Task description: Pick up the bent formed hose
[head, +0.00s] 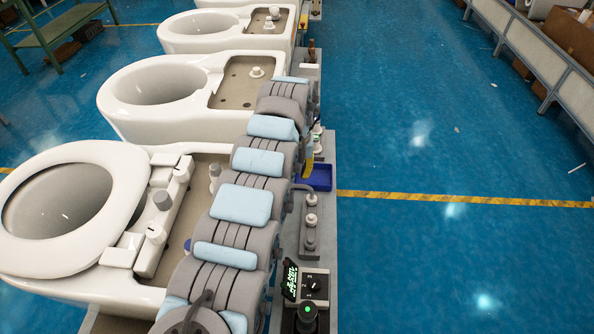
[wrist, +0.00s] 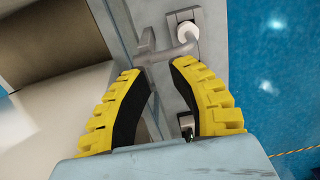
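The bent formed hose is a grey curved tube in the wrist view (wrist: 165,54), just beyond my fingertips. One bend reaches right toward a white round fitting (wrist: 187,32); another part points up on the left. In the head view the hose (head: 304,187) shows as a short grey curve by the fitting (head: 311,198), partly hidden by my arm. My gripper (wrist: 160,72) has yellow fingers with black pads, spread apart with the tips on either side of the hose's near part. I see no clear grip on it. In the head view my arm mostly hides the gripper.
A blue bin (head: 320,177) stands beside the hose on the narrow grey bench (head: 322,225). A control box (head: 313,288) with a green-lit button is nearer. White toilets (head: 150,90) line the left. Blue floor is open at right.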

